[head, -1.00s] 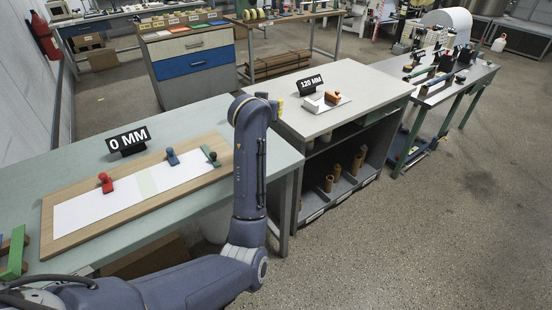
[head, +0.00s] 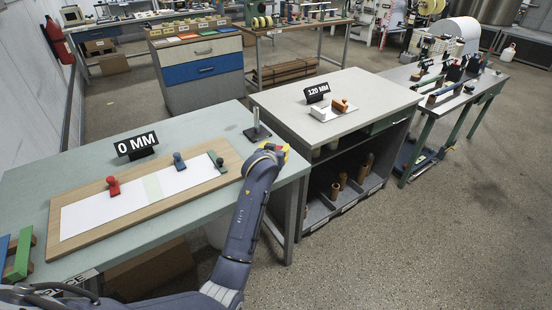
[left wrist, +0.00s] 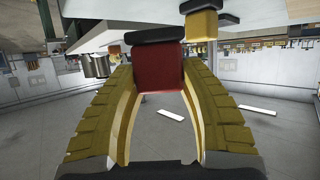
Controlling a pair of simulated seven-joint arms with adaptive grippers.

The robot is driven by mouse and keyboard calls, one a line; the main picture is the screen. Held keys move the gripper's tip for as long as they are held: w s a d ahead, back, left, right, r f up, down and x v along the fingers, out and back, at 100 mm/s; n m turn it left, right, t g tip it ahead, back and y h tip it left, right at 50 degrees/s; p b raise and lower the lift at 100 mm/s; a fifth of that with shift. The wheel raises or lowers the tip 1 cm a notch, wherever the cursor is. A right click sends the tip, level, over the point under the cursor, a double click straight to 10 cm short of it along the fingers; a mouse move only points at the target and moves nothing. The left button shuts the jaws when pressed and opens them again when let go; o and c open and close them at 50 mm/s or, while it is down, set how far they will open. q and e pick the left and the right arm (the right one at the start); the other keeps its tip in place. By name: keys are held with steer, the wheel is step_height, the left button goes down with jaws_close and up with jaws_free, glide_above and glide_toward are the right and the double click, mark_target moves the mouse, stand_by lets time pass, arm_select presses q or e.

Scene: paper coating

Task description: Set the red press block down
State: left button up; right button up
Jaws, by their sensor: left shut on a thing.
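My left gripper (head: 275,150) is at the right end of the green-topped table (head: 200,130), its yellow fingers partly hidden by its own wrist in the head view. In the left wrist view the fingers (left wrist: 160,78) are shut on a red block (left wrist: 158,70) with a dark cap, which I take to be the press block. Whether it touches a surface cannot be told. A small red knobbed piece (head: 112,186) stands on the white sheet (head: 130,203) on the wooden board (head: 60,247). My right gripper is not in view.
A blue knobbed piece (head: 179,161) and a green one (head: 216,161) stand on the sheet. A "0 MM" sign (head: 136,145) is behind the board. A dark stand with a post (head: 257,132) is near my gripper. The grey table (head: 350,107) stands to the right, with a gap between.

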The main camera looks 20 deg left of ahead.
arm_select(q)
steer(key=shift+f, duration=2)
steer(key=shift+f, duration=0.15)
steer(key=o, duration=1.2)
steer(key=shift+s+r, duration=0.15)
steer(key=shift+r, duration=0.05)
steer(key=a+v, duration=0.1)
steer(key=v, duration=1)
steer(key=shift+s+d+r, duration=0.2)
steer(key=shift+s+d, duration=0.1)
steer(key=shift+d, duration=0.2)
